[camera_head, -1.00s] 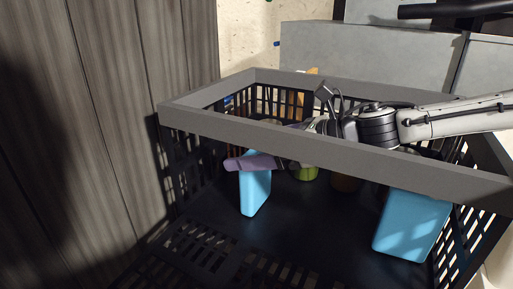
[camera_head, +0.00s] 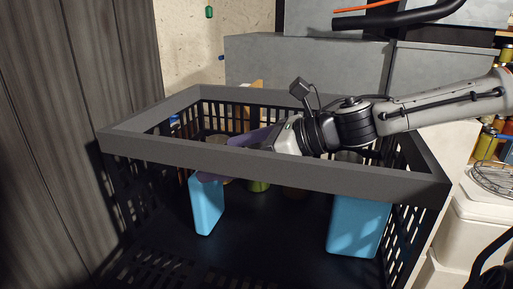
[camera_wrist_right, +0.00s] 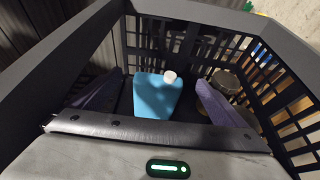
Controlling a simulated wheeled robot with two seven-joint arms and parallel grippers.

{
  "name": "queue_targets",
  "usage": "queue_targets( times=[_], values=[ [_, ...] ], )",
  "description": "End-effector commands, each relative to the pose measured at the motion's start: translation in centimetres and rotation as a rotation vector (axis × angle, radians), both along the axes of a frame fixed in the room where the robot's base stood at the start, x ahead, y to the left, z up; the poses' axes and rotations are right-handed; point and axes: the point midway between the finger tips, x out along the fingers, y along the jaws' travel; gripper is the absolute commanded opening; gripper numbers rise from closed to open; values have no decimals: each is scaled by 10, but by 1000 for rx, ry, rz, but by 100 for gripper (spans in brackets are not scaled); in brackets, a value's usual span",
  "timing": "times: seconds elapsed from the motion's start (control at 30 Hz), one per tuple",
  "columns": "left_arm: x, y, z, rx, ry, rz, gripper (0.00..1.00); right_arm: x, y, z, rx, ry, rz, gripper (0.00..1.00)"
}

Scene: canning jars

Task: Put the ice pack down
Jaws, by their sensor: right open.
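A blue ice pack (camera_head: 207,206) stands upright on the floor of the dark crate (camera_head: 270,155), toward its left side. In the right wrist view this ice pack (camera_wrist_right: 157,97) has a white cap and lies between my two purple fingers. My right gripper (camera_head: 226,158) reaches in over the crate's right side. It is open, its fingers spread wide apart in the right wrist view (camera_wrist_right: 155,88). One finger overlaps the top of the ice pack in the head view; the front rim hides part of the gripper. My left gripper is not in view.
A second blue block, like another ice pack (camera_head: 358,227), stands at the crate's right side. A green-yellow jar (camera_head: 258,185) and other jars stand behind, partly hidden by the rim. Slatted crate walls surround the gripper. Bare crate floor lies between the blue packs.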

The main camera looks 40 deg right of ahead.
Motion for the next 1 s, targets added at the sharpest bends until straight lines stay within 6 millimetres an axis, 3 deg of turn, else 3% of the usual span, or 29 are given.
queue_targets(
  times=[0.5, 1.0],
  values=[
    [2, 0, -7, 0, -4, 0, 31, -46, -27, 22, -2, -2, -1, 97],
    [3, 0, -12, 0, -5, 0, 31, -42, -28, 23, 53, 9, -10, 97]
  ],
)
